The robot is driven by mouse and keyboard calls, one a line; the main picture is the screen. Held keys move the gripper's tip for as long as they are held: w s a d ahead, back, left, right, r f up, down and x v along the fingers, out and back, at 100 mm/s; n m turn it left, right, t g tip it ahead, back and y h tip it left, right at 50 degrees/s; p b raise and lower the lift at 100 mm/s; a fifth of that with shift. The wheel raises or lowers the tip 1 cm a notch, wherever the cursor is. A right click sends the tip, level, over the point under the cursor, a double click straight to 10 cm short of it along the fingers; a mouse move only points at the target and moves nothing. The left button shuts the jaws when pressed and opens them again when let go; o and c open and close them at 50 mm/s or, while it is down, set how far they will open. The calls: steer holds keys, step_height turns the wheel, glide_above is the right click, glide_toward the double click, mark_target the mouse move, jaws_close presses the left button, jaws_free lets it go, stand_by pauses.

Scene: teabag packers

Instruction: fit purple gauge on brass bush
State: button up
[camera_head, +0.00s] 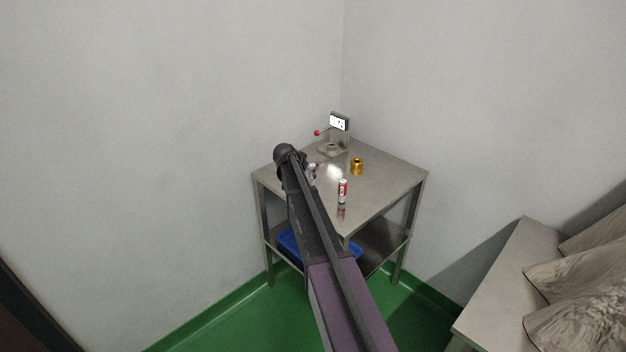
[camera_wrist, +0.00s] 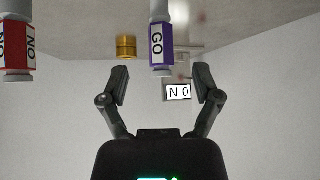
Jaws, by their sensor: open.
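The purple gauge (camera_wrist: 161,44), marked GO, stands upright on the steel table and shows upside down in the wrist view. In the head view the purple gauge (camera_head: 312,175) is just right of my arm, partly hidden by it. My gripper (camera_wrist: 160,76) is open and empty. The gauge's grey end lies in line with the gap between its fingertips; I cannot tell how far off it is. The brass bush (camera_head: 357,166) sits on the table right of the gauge and apart from it. The bush also shows in the wrist view (camera_wrist: 126,47).
A red gauge (camera_head: 342,190), marked NO, stands nearer the table's front corner; it shows at the left in the wrist view (camera_wrist: 17,48). A stand with a display (camera_head: 339,122) and a red-knobbed lever (camera_head: 317,133) is at the table's back. The table's right side (camera_head: 398,175) is clear.

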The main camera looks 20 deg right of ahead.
steer(key=shift+b+x, duration=0.35)
steer(key=shift+x, duration=0.55)
steer(key=shift+b+x, duration=1.8)
steer(key=shift+x, duration=0.75)
steer(key=shift+w, duration=0.1)
steer(key=shift+c, duration=0.2)
jaws_close()
